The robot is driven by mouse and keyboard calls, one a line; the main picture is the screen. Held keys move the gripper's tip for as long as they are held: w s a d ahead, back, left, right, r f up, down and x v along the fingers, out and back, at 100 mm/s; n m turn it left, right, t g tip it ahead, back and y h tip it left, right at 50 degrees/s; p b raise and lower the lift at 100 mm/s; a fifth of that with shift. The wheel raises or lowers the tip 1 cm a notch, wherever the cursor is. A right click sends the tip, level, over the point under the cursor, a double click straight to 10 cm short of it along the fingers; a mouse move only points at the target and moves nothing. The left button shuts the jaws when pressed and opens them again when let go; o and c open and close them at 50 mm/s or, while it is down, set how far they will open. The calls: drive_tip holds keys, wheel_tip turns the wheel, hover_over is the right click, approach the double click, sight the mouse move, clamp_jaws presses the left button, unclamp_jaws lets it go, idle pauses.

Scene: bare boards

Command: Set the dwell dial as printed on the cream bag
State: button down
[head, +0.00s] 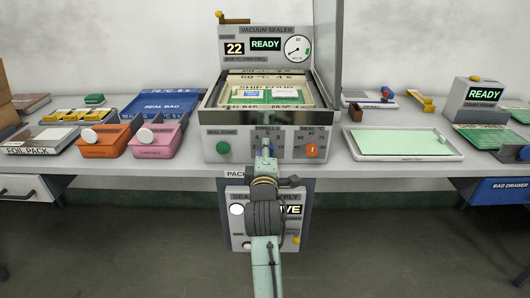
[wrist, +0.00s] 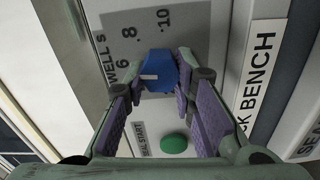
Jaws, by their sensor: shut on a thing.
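The dwell dial is a blue knob (wrist: 160,68) with a white pointer mark, on the sealer's grey front panel. In the wrist view the mark points left, below the printed 6; 8 and 10 are further round. My gripper (wrist: 158,82) has its purple pads shut on the knob. In the head view my gripper (head: 266,150) covers the dial at the middle of the panel.
The vacuum sealer (head: 230,103) shows 22 and READY. A green seal start button (head: 223,148) is left of the dial, and an orange-red seal knob (head: 312,150) is right. Orange (head: 100,145) and pink (head: 155,147) bins stand left; a white tray (head: 440,155) is right.

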drive_tip(key=n, duration=0.2)
drive_tip(key=n+b, duration=0.1)
drive_tip(key=n, duration=0.2)
drive_tip(key=shift+f+n+b, duration=0.3)
drive_tip(key=n+b, duration=0.2)
drive_tip(key=n, duration=0.3)
drive_tip(key=shift+d, duration=0.15)
drive_tip(key=shift+n, duration=0.3)
drive_tip(key=c, duration=1.3)
unclamp_jaws()
drive_tip(key=s, duration=0.7)
drive_tip(key=shift+s, duration=0.3)
